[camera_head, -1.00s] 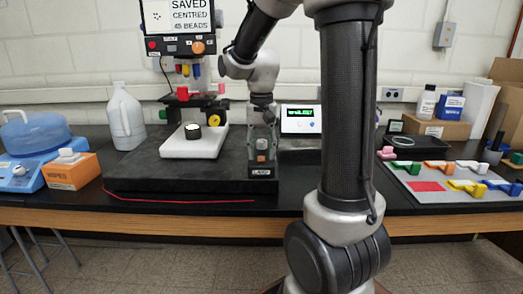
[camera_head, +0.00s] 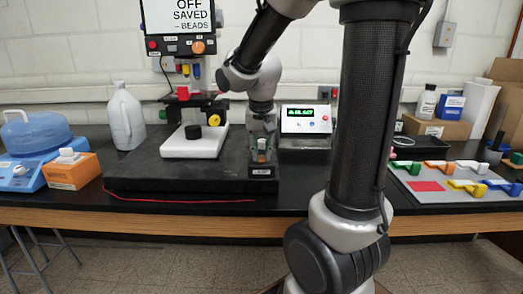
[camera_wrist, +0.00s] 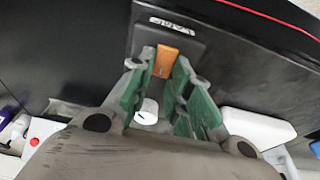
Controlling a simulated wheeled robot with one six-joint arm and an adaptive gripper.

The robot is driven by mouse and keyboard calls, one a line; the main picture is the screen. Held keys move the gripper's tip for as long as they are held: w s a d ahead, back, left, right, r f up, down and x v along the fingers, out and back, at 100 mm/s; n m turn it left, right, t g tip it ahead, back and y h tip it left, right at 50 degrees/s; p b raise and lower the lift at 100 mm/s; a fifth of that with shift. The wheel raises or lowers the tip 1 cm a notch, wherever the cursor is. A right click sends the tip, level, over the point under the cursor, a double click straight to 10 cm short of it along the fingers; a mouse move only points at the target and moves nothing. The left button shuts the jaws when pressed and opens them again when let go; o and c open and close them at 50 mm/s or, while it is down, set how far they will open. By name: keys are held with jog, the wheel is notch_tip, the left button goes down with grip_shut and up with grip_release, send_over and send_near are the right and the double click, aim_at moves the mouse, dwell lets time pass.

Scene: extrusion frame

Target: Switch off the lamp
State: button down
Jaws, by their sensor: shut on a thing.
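The lamp switch is a dark box with a small LAMP label (camera_head: 262,172) at the front right of the black slab. In the wrist view its label (camera_wrist: 177,24) shows upside down above an orange knob (camera_wrist: 166,61). My gripper (camera_head: 262,140) reaches down over the switch from above. In the wrist view my gripper (camera_wrist: 161,72) has its green-padded fingers on either side of the orange knob, shut on it. The monitor (camera_head: 190,18) reads OFF, SAVED, – BEADS. The black round dish (camera_head: 193,132) on the white block (camera_head: 194,147) has a dark top.
A white jug (camera_head: 125,118), an orange box (camera_head: 70,168) and a blue device (camera_head: 20,176) stand left. A small display unit (camera_head: 305,122) stands just behind and right of the switch. A grey tray with coloured clips (camera_head: 425,196) lies far right.

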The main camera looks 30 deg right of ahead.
dwell(0.3)
jog(key=c, duration=1.3)
grip_release()
jog(key=v, duration=1.2)
jog(key=shift+s+a, duration=0.15)
jog(key=shift+s, duration=0.05)
